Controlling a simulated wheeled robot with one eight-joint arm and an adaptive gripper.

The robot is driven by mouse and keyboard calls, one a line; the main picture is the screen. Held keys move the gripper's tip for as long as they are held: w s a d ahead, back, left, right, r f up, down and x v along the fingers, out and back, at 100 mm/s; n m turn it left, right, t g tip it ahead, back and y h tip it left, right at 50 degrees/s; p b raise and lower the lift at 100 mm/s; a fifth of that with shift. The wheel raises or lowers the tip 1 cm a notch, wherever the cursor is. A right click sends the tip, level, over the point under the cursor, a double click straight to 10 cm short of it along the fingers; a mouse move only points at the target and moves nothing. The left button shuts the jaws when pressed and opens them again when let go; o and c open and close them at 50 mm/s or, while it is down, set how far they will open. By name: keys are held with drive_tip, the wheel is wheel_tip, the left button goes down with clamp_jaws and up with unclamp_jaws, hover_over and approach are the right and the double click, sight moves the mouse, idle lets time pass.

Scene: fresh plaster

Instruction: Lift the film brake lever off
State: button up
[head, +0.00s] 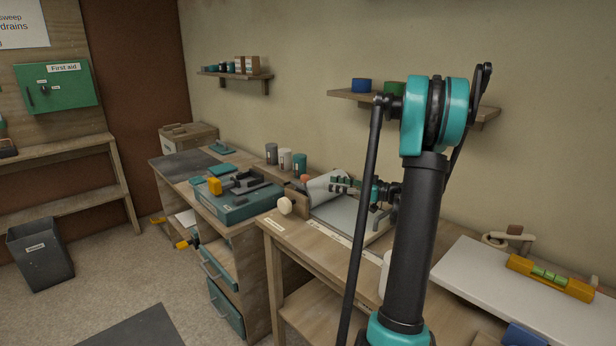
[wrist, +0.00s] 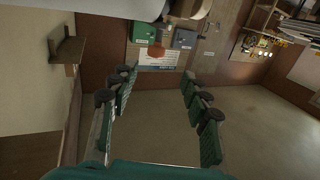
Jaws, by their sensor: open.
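A pale film roll (head: 326,184) lies across a grey-topped stand on the bench, with a wooden end bracket (head: 294,191) at its left. A small orange knob (head: 305,178) shows at the bracket; it may be the film brake lever's end, but I cannot make out its full shape. A white round knob (head: 285,206) sits in front of the bracket.
A teal case with a yellow-handled tool (head: 235,185) lies on the left bench. Several cups (head: 285,160) stand behind it. On the right, a white board (head: 480,275) carries a yellow level (head: 550,278). Wall shelves (head: 345,95) hang above.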

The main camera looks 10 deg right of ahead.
sight(305, 176)
drive_tip(key=x, duration=1.1)
drive_tip(key=shift+w+a+r, duration=0.1)
drive_tip(key=shift+w+r, duration=0.1)
drive_tip(key=shift+w, duration=0.25)
clamp_jaws()
